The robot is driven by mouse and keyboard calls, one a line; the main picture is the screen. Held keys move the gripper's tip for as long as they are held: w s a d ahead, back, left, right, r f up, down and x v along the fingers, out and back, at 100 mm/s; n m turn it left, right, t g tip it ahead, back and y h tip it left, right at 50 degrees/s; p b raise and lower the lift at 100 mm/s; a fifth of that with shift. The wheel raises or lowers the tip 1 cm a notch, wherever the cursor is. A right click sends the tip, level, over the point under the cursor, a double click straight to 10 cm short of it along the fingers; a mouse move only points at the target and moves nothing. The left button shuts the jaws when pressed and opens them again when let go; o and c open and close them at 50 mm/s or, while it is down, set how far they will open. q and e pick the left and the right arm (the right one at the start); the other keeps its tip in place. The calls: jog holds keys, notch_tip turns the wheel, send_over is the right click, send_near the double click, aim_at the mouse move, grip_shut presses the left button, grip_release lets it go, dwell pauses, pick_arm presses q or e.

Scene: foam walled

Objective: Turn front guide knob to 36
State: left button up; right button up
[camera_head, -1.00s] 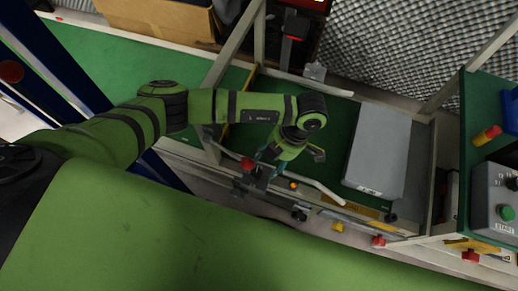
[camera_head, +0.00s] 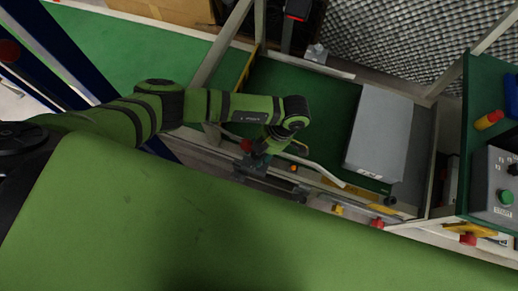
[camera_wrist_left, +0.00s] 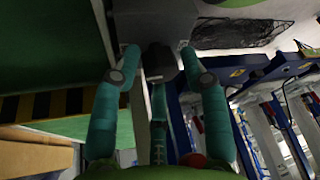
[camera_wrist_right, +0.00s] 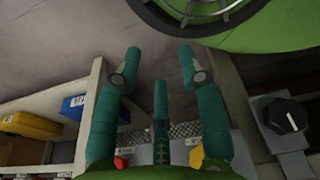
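My left gripper (camera_head: 260,160) is low at the front rail, left of the grey box, with its fingers partly hidden by the arm in the head view. In the left wrist view, its fingers (camera_wrist_left: 159,52) are apart on either side of a dark knob-like part (camera_wrist_left: 159,62); contact is not clear. No scale reading can be made out. My right gripper (camera_wrist_right: 159,58) is open and empty. A black knob with a white pointer mark (camera_wrist_right: 285,115) sits on a grey mount to its right; I cannot tell if it is the front guide knob.
A grey box (camera_head: 380,135) lies on the green conveyor bed (camera_head: 310,100). The front guide rail (camera_head: 325,174) runs beside the gripper. Red knobs (camera_head: 376,223) (camera_head: 467,239) stand along the front edge. A control box (camera_head: 494,188) is at right.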

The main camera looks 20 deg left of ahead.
pick_arm(q)
jog(key=c, duration=0.4)
jog(key=shift+c, duration=0.2)
pick_arm(e)
jog(key=shift+a, duration=0.35)
pick_arm(q)
jog(key=shift+m, duration=0.6)
jog(key=shift+s, duration=0.1)
jog(key=o, duration=1.1)
jog(key=v, duration=1.2)
jog(key=shift+s, duration=0.25)
pick_arm(e)
jog(key=shift+w+d+f, duration=0.1)
jog(key=shift+w+d, duration=0.05)
jog(key=shift+w, duration=0.45)
